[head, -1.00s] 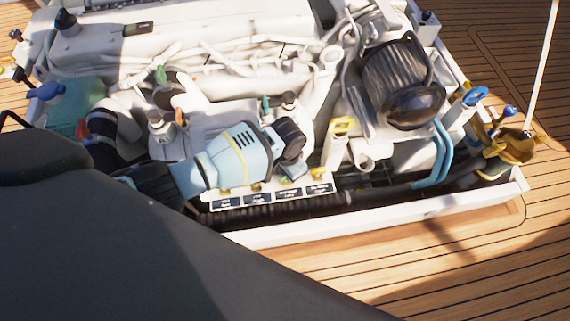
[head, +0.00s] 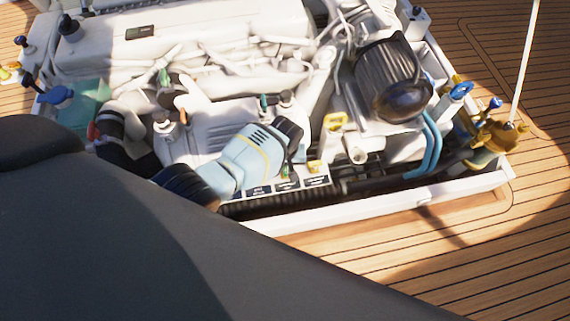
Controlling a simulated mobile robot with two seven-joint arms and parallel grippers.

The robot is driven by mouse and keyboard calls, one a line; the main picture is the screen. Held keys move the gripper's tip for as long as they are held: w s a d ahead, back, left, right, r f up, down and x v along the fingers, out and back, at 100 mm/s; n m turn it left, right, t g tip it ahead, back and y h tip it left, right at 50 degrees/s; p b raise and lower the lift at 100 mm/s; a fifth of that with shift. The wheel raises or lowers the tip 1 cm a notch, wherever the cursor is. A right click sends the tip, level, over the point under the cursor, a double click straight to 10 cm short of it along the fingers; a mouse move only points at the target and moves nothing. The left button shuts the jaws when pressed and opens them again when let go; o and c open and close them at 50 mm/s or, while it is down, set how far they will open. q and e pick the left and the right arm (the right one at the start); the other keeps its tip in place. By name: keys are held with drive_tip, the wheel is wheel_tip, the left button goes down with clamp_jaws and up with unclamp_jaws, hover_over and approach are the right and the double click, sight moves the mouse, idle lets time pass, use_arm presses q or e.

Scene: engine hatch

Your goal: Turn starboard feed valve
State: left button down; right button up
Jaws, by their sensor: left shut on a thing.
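A row of small valves with dark label plates (head: 316,181) runs along the front of the engine. The label text is too small to read, so I cannot tell which is the starboard feed valve. My left gripper (head: 291,152), on a light blue arm from the left, is above this row. It is shut on a small green valve handle (head: 285,171), mostly hidden under the wrist. A yellow valve piece (head: 315,166) sits just right of it, apart from the gripper. My right gripper is not in view.
A yellow handle (head: 335,120), a black ribbed filter (head: 384,75), a blue handle (head: 461,90) and brass fittings (head: 499,136) stand to the right. The white hatch rim (head: 400,202) edges the opening in front. Wooden deck (head: 500,240) beyond is clear.

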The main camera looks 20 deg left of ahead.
use_arm(q)
drive_tip(key=shift+n, duration=0.9)
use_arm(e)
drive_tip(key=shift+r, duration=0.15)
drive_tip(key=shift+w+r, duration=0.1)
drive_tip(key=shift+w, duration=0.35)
use_arm(q)
drive_tip(key=c, duration=1.4)
unclamp_jaws()
drive_tip(key=shift+c, duration=0.2)
drive_tip(key=shift+o, duration=0.2)
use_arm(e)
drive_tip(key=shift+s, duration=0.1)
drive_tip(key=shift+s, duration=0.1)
